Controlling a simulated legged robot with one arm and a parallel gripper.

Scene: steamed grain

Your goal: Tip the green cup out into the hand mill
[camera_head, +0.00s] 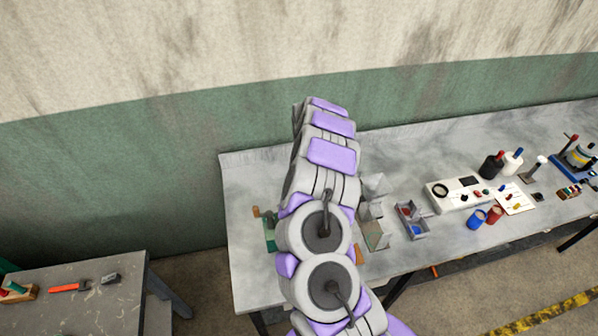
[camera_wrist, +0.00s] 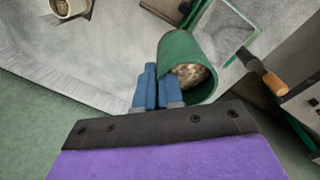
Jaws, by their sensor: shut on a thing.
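In the wrist view, my gripper (camera_wrist: 158,88) has its blue fingers shut on the green cup (camera_wrist: 186,50) at its side. The cup is tilted, with its mouth towards the lower right of the picture, and brown grain (camera_wrist: 190,76) shows inside. To the right is what looks like the hand mill: a square, green-edged hopper (camera_wrist: 222,36) and a wooden crank handle (camera_wrist: 275,84). The cup's rim is beside the hopper in the picture; I cannot tell their height difference. In the head view, my arm hides the gripper and cup.
A small container of grain (camera_wrist: 70,8) is at the wrist view's top left. In the head view, the grey bench (camera_head: 400,150) holds a divided tray (camera_head: 412,220), a white device (camera_head: 465,190), and blue and red cups (camera_head: 477,218). A separate table (camera_head: 90,300) stands lower left.

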